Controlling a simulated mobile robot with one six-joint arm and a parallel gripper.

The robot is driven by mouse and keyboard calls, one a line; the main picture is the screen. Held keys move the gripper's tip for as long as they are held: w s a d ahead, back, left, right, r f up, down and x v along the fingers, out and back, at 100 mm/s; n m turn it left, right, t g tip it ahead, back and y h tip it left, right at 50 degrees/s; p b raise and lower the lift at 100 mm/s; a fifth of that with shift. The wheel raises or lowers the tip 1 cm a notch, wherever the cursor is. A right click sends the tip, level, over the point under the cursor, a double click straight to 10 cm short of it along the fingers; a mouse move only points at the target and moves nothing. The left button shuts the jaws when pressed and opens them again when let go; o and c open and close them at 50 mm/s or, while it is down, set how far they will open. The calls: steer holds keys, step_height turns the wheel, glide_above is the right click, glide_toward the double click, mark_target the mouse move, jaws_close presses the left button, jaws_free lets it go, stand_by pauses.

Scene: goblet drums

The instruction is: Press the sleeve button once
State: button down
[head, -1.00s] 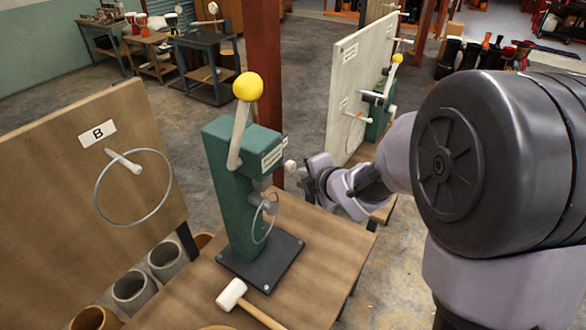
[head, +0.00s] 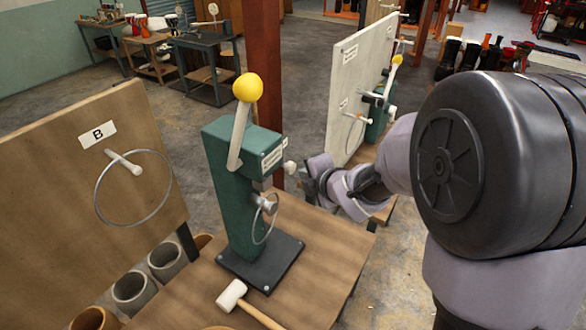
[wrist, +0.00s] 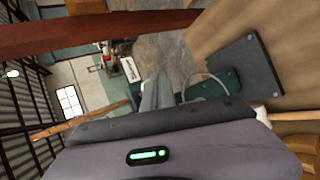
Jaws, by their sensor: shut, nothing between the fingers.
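A green press (head: 232,175) stands upright on a black base plate (head: 262,262) on a wooden bench. It has a yellow-knobbed lever (head: 248,88), a white label, a small white knob (head: 289,167) on its right side and a metal ring at its front. I cannot tell which part is the sleeve button. My gripper (head: 304,182) is just right of the press, near the white knob; its fingertips are unclear there. In the wrist view my gripper (wrist: 155,86) has its fingers together and empty, with the press (wrist: 215,86) beside them. Contact is not visible.
A white-headed mallet (head: 231,295) lies on the bench (head: 180,285) in front of the press. A brown board (head: 65,175) marked B, with a peg and ring, stands left. A pale board (head: 348,85) and a similar press (head: 378,118) stand behind. Open floor lies between.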

stand_by(0.8)
steer(key=shift+w+a+b, duration=0.3)
steer(key=shift+a+b, duration=0.05)
steer(key=shift+w+a+b, duration=0.4)
steer(key=shift+w+a, duration=0.15)
steer(key=shift+a, duration=0.15)
stand_by(1.1)
steer(key=shift+s+d, duration=0.85)
steer(key=shift+d, duration=0.15)
steer(key=shift+s+d+p, duration=0.25)
steer(key=shift+s+d, duration=0.55)
steer(key=shift+d, duration=0.2)
steer(key=shift+s+d+p, duration=0.25)
steer(key=shift+s+d, duration=0.5)
steer(key=shift+d, duration=0.25)
